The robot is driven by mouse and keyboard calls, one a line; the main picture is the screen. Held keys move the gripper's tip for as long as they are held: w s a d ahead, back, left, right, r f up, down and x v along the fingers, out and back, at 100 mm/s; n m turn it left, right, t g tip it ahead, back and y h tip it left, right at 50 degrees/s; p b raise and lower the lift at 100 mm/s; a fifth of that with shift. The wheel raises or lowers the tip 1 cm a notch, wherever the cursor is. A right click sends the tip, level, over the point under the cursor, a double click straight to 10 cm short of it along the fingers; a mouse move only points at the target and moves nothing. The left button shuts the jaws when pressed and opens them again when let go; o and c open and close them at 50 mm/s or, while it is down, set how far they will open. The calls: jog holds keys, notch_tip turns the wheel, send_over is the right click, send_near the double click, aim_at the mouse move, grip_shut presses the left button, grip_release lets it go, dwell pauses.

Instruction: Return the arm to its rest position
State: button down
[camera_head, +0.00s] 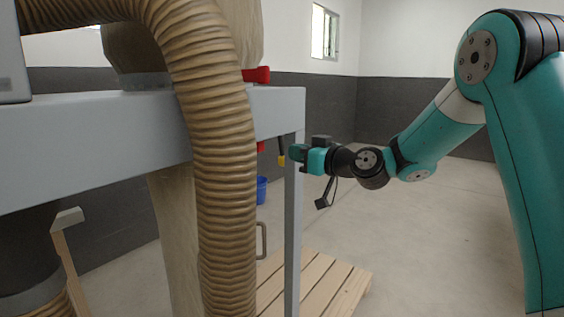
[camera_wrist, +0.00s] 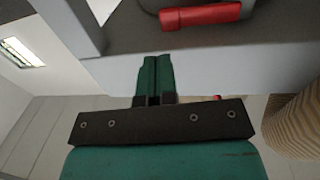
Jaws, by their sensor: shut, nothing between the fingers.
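My gripper (camera_head: 293,153) is at the end of my teal arm, which reaches in from the right in the head view. It is beside the upright post of a grey metal frame (camera_head: 293,220). In the wrist view the two teal fingers of my gripper (camera_wrist: 152,58) lie side by side, shut with nothing between them. They point toward the grey frame (camera_wrist: 225,65), and a red handle (camera_wrist: 200,15) lies beyond them. I cannot tell whether the fingertips touch the frame.
A thick ribbed tan hose (camera_head: 215,150) hangs in front of the frame. A red part (camera_head: 257,75) sits on the frame's top. A small yellow-tipped part (camera_head: 281,159) hangs near my gripper. Open floor lies right of the post.

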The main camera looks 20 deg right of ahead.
jog(key=b+v, duration=0.2)
jog(key=v, duration=0.3)
jog(key=s+a+f+n+g+p, duration=0.25)
jog(key=s+a+g+p, duration=0.25)
jog(key=s+a+g, duration=0.8)
jog(key=s+f+g+h+p, duration=0.1)
jog(key=s+h, duration=0.1)
jog(key=s, duration=0.8)
jog(key=s+f+m+g+h+p, duration=0.1)
jog(key=s+h, duration=0.1)
jog(key=s, duration=0.8)
jog(key=shift+s+g+h, duration=0.25)
jog(key=shift+g+h, duration=0.05)
jog(key=shift+g, duration=0.1)
jog(key=shift+a+f, duration=0.1)
jog(key=shift+a, duration=0.05)
